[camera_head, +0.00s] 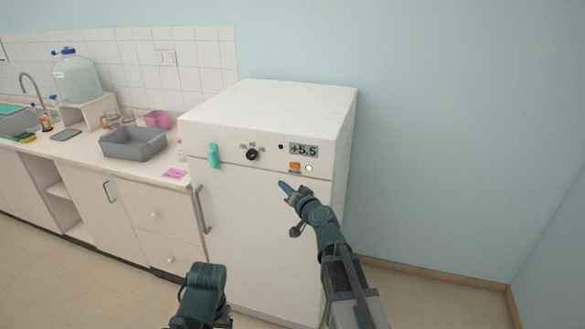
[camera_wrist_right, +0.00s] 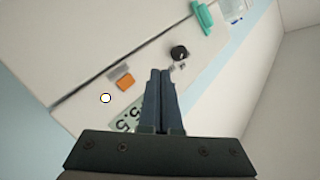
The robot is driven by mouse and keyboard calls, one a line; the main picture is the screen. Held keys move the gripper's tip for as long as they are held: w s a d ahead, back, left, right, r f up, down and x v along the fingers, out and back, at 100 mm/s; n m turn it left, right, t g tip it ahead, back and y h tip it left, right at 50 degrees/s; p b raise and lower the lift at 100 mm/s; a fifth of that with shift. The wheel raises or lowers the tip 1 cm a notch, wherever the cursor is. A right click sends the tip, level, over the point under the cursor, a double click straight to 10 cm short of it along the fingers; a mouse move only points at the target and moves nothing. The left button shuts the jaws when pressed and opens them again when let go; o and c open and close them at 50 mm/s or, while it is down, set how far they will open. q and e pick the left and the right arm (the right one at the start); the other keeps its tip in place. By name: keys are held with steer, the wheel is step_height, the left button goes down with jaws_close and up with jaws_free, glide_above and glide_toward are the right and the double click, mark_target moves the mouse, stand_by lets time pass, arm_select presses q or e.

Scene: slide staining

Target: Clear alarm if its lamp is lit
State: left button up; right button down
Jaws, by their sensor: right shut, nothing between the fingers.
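The white fridge-like cabinet (camera_head: 255,235) has a front panel with an orange button (camera_head: 295,166) and a small round lamp (camera_head: 309,168) to its right. The lamp looks lit, pale with a yellowish rim. The button (camera_wrist_right: 125,81) and the bright lamp (camera_wrist_right: 105,98) also show in the right wrist view. My right gripper (camera_head: 285,187) is shut and empty, in front of the cabinet just below the button and lamp; it covers part of the display in the wrist view (camera_wrist_right: 160,72). Only a dark part of my left arm shows at the bottom; its fingers are not visible.
The panel also has a display (camera_head: 304,151) reading +5.5, a black knob (camera_head: 252,154) and a teal clip-like piece (camera_head: 213,156). The cabinet handle (camera_head: 203,209) is at its left edge. A counter with a grey basin (camera_head: 133,143) stands left. Floor to the right is clear.

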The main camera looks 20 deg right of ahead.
mark_target(290, 166)
steer(key=shift+w+d, duration=0.8)
steer(key=shift+w, duration=0.4)
steer(key=shift+w+d, duration=0.85)
steer(key=shift+w, duration=0.4)
steer(key=shift+w+d, duration=0.8)
steer(key=shift+w, duration=0.4)
steer(key=shift+w, duration=0.1)
steer(key=shift+w+d, duration=0.25)
steer(key=shift+w+d, duration=0.2)
steer(key=shift+w, duration=0.1)
steer(key=shift+s, duration=0.1)
stand_by(0.4)
steer(key=shift+s+a, duration=0.45)
steer(key=shift+s, duration=0.1)
